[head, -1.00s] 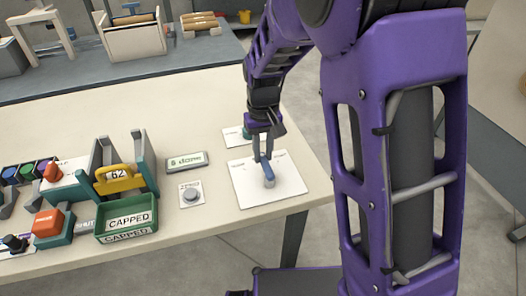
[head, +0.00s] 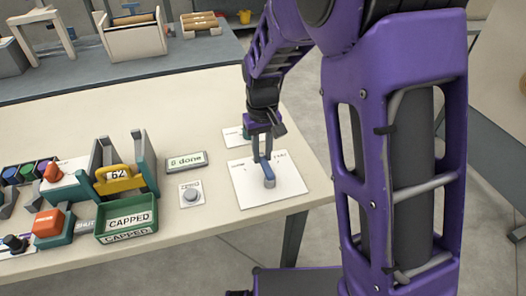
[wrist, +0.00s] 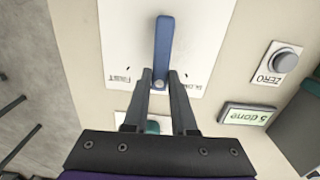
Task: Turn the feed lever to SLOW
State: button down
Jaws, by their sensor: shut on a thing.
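The blue feed lever (head: 269,176) stands on a white plate (head: 285,187) near the table's right front corner. In the wrist view, the lever (wrist: 164,42) runs almost straight up the picture, its lower end leaning slightly left. The plate has a FAST mark (wrist: 118,80) at left and a SLOW mark (wrist: 198,81) at right, both upside down; the lever's lower end lies between them. My gripper (head: 262,159) is shut on the lever's end away from the table front. Its fingertips (wrist: 160,75) stand on either side of that end, with a grey pin between them.
A ZERO button (head: 191,195) and a display reading "done" (head: 187,161), its digit unclear, are left of the plate. A green part (head: 246,133) sits behind my gripper. A green CAPPED tray (head: 128,222) and other fixtures stand further left. The back of the table is clear.

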jog(key=n, duration=0.1)
jog(key=a+n, duration=0.1)
jog(key=n, duration=0.1)
jog(key=shift+s+a+r+p, duration=0.1)
jog(key=shift+s+a+p, duration=0.05)
jog(key=shift+s+p, duration=0.2)
jog(key=shift+s+a+n+p, duration=0.25)
jog(key=shift+a+n, duration=0.1)
jog(key=shift+n, duration=0.55)
jog(key=shift+s+a+n+p, duration=0.1)
jog(key=shift+s+a+n, duration=0.2)
jog(key=shift+n, duration=0.6)
jog(key=c, duration=0.7)
grip_release()
notch_tip(320, 180, up, 17)
jog(key=p, duration=0.3)
jog(key=shift+r, duration=0.15)
